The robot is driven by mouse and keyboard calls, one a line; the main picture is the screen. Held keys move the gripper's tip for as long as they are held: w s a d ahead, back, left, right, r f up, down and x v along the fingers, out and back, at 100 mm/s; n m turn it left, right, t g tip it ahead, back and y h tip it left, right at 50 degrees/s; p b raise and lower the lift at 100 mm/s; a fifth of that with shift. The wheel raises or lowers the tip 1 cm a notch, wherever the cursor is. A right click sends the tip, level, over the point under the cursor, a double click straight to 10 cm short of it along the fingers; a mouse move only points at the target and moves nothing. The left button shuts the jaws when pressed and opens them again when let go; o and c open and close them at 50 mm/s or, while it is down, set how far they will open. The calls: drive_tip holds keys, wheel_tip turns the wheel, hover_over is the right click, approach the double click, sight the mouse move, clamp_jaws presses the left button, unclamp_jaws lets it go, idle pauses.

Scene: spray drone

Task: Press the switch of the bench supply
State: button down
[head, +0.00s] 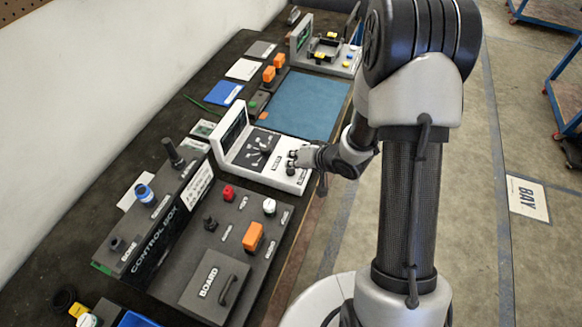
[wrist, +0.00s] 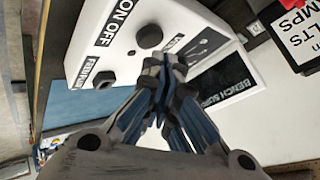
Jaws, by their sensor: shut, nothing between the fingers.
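The bench supply (head: 232,150) is a white device with a raised screen at its left end, standing on the dark bench in the head view. In the wrist view its white panel (wrist: 120,45) carries a black label reading "BENCH SU…", partly covered, an "ON OFF" marking, a round black knob or button (wrist: 149,36) and a black hexagonal part (wrist: 103,79). My gripper (head: 297,157) is over the supply's right end; its closed fingertips (wrist: 165,66) are close to the panel beside the round part. Contact cannot be told, and the fingers hide the panel beneath them.
The control box (head: 150,225) and the board panel (head: 203,268) with its handle and buttons lie nearer. A blue mat (head: 305,105) lies beyond the supply, with another white device (head: 340,62) at the far end. Open floor is to the right.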

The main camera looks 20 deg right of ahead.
wheel_tip(320, 180, up, 6)
drive_tip(key=p, duration=0.6)
drive_tip(key=shift+f, duration=0.1)
idle(0.4)
